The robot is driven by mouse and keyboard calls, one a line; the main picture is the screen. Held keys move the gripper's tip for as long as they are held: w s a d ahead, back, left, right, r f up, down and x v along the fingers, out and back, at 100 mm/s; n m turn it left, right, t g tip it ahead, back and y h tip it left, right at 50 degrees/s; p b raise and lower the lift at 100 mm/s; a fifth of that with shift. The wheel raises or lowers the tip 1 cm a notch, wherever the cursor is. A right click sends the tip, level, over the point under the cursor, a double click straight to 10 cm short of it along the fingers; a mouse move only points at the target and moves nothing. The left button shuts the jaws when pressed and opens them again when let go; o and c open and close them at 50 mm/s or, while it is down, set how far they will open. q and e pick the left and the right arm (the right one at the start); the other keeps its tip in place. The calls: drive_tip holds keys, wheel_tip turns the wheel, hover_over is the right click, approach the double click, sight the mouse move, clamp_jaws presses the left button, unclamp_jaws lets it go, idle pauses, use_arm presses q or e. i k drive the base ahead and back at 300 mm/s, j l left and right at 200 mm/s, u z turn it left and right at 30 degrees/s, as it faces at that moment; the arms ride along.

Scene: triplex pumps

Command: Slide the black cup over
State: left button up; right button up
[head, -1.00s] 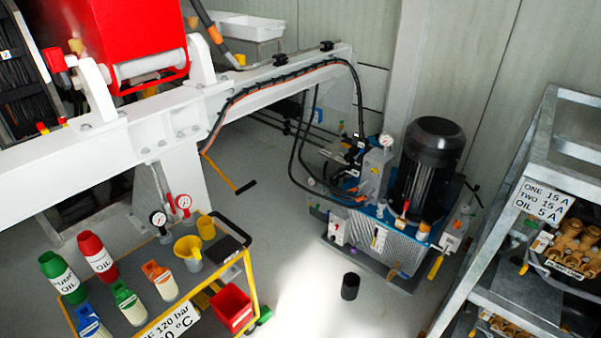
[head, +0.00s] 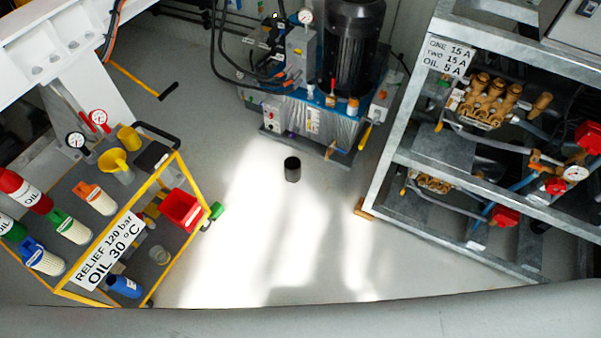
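The black cup (head: 292,169) is a small dark cylinder standing upright on the pale floor in the head view. It is a little in front of the hydraulic power unit and apart from everything around it. Neither of my grippers shows in the head view, and nothing touches the cup.
The hydraulic unit (head: 310,118) with its black motor (head: 352,45) stands behind the cup. A yellow-framed cart (head: 168,165) with bottles and funnels is at left. A metal rack (head: 398,150) with pumps is at right. The floor (head: 265,235) between them is clear.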

sight(292, 164)
drive_tip(key=i+u, duration=0.2)
drive_tip(key=i, duration=0.3)
drive_tip(key=i+l+u, duration=0.15)
drive_tip(key=i, duration=0.3)
drive_tip(key=i+l+u, duration=0.2)
drive_tip(key=i, duration=0.3)
drive_tip(key=i+l+u, duration=0.2)
drive_tip(key=i+l, duration=0.15)
drive_tip(key=i, duration=0.1)
